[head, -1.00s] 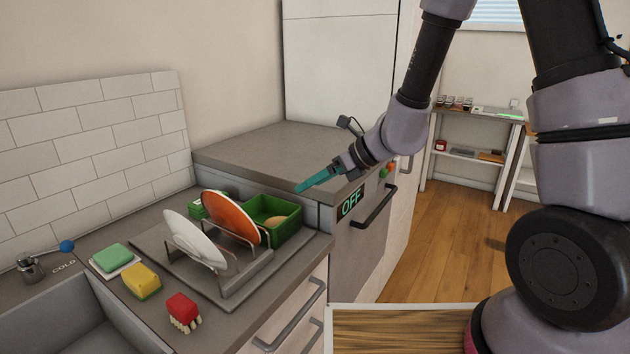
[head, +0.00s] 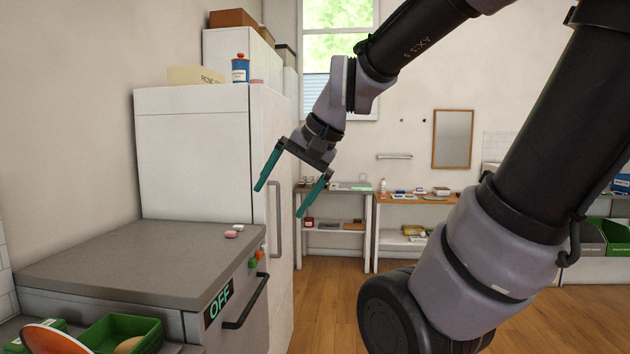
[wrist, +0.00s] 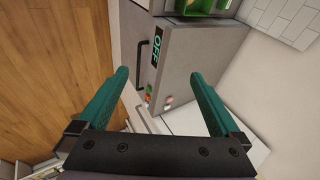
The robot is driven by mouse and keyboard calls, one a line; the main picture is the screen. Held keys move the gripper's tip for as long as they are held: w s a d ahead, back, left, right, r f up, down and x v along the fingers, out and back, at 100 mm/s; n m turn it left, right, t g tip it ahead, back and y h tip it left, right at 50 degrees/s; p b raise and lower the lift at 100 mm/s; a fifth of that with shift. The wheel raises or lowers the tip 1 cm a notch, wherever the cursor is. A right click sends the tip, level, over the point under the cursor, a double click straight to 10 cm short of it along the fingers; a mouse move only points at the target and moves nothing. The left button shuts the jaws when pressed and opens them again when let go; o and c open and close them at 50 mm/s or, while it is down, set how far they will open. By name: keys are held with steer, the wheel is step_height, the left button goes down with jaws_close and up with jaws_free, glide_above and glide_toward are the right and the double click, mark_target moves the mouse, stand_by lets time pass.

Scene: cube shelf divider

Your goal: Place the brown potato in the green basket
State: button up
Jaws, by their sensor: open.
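The green basket (head: 100,334) stands at the lower left of the head view, cut by the bottom edge. Part of the basket also shows at the top of the wrist view (wrist: 223,5). My gripper (head: 280,200) is open and empty, high in the air in front of the tall white cabinet, well to the right of and above the basket. In the wrist view nothing is between its fingers (wrist: 160,75).
A grey-topped appliance (head: 130,262) marked OFF, with a handle, stands beyond the basket. Small pink and white items (head: 233,232) lie on its top. An orange plate (head: 50,340) is beside the basket. Shelves (head: 335,225) and open wooden floor (head: 335,300) are at the right.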

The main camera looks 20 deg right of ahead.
steer(key=s+d+r+n+t+h, duration=0.1)
steer(key=s+d+r+h, duration=0.1)
steer(key=d, duration=0.3)
steer(key=shift+d+r+n+t, duration=0.15)
steer(key=shift+n+t, duration=0.15)
steer(key=shift+n, duration=0.1)
steer(key=shift+s, duration=0.1)
steer(key=shift+c, duration=0.3)
